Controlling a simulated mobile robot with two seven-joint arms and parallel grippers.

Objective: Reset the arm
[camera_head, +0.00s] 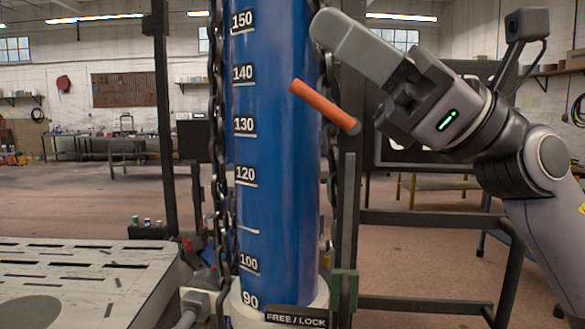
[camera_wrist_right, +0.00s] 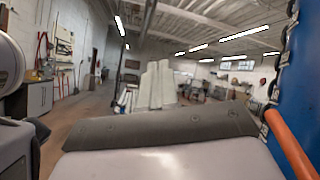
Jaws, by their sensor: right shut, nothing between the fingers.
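My right gripper (camera_head: 326,30) is shut and empty. It is raised at the upper middle of the head view, its fingers pointing up and left in front of the right edge of the blue column (camera_head: 275,150). Below the fingers, an orange bar (camera_head: 323,106) sticks out of the column, tilted down to the right. A gap shows between the bar and the gripper. The bar also shows at the right edge of the right wrist view (camera_wrist_right: 290,145), beside the column. My left gripper is in neither view.
The column carries a number scale from 90 to 150 and a FREE / LOCK plate (camera_head: 296,318) near its foot. A chain (camera_head: 217,130) hangs along its left side. Dark frame posts (camera_head: 347,230) stand close by. A slotted pale bench top (camera_head: 80,275) is at lower left.

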